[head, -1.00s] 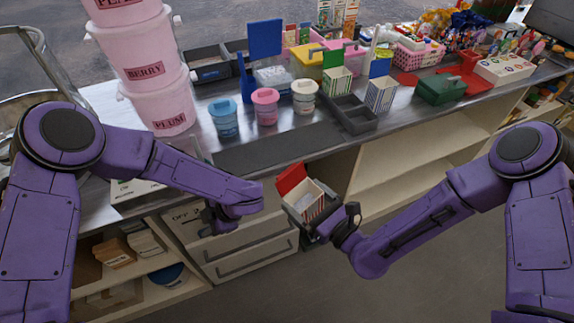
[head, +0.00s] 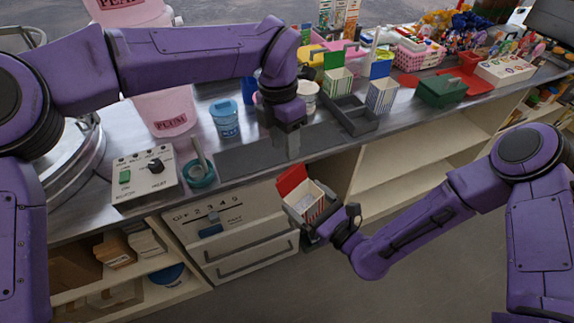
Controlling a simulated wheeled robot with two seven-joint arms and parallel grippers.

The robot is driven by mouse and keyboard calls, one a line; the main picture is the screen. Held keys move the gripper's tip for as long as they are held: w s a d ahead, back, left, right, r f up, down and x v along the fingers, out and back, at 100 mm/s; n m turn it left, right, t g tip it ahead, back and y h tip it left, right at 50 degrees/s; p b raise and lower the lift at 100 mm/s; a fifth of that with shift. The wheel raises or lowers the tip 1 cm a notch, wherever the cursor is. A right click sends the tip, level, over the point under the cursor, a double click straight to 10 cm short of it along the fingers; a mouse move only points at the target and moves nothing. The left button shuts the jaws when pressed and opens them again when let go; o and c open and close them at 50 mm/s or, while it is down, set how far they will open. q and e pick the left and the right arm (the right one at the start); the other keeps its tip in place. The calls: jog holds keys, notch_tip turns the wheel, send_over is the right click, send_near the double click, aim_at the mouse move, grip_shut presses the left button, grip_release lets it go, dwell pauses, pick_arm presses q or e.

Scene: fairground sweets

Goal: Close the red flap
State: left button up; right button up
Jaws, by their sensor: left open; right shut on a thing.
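A striped red and white box (head: 308,203) with white contents is held in front of the counter. Its red flap (head: 291,179) stands up, open, on the far left side of the box. My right gripper (head: 318,226) is shut on the box from below and the right. My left gripper (head: 291,150) is open and points down just above the red flap, over the counter's front edge; a gap shows between it and the flap. The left gripper's fingertips are small and partly hard to make out.
On the counter are a striped box with a green flap (head: 337,78), one with a blue flap (head: 381,92), a dark divided tray (head: 352,114), a blue tub (head: 225,119) and a control box (head: 145,175). Open floor lies below the held box.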

aim_at(288, 171)
pick_arm(q)
jog(key=f, duration=0.7)
jog(key=shift+s+d+f, duration=0.2)
jog(key=shift+s+d, duration=0.05)
jog(key=shift+s, duration=0.1)
grip_shut()
